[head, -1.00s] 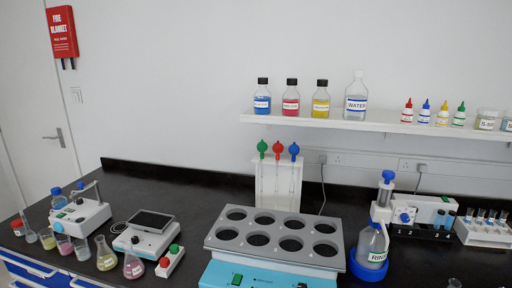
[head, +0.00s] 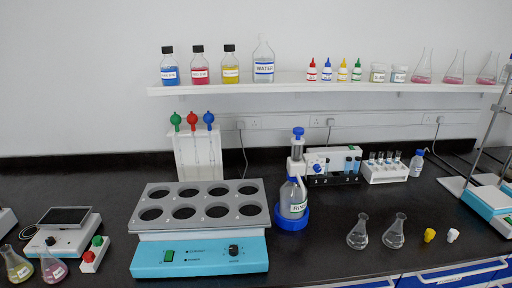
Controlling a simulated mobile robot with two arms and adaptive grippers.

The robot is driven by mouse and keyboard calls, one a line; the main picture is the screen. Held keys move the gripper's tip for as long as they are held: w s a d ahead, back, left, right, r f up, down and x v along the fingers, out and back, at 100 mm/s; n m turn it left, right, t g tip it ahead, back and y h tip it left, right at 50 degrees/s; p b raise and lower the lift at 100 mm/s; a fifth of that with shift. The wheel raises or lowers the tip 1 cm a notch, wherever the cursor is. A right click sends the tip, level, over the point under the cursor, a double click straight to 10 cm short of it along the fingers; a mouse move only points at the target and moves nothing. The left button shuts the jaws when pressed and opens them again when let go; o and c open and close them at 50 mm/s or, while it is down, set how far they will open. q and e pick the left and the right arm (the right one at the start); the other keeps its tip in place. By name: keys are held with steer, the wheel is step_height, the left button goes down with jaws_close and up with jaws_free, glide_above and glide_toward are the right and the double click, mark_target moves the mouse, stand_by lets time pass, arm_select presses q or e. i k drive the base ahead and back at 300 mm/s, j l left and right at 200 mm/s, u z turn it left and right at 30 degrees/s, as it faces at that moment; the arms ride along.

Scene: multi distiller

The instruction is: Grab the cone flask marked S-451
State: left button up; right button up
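Several cone flasks are in the head view, and I cannot read S-451 on any of them. Two clear, seemingly empty flasks stand upright on the black bench, one on the left (head: 358,232) and one on the right (head: 395,231). At the lower left are a flask with yellowish liquid (head: 18,267) and a flask with pink liquid (head: 52,267), both with white labels. Several flasks with pink liquid, such as this one (head: 423,70), stand on the wall shelf at the right. Neither of my grippers is in view.
A blue block heater with round wells (head: 200,255) fills the front centre. A tube rack (head: 385,172) and a stand (head: 490,195) are further right. Yellow (head: 430,235) and white (head: 452,235) stoppers lie on the bench.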

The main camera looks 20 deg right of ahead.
mark_target(357, 238)
steer(key=z, duration=1.35)
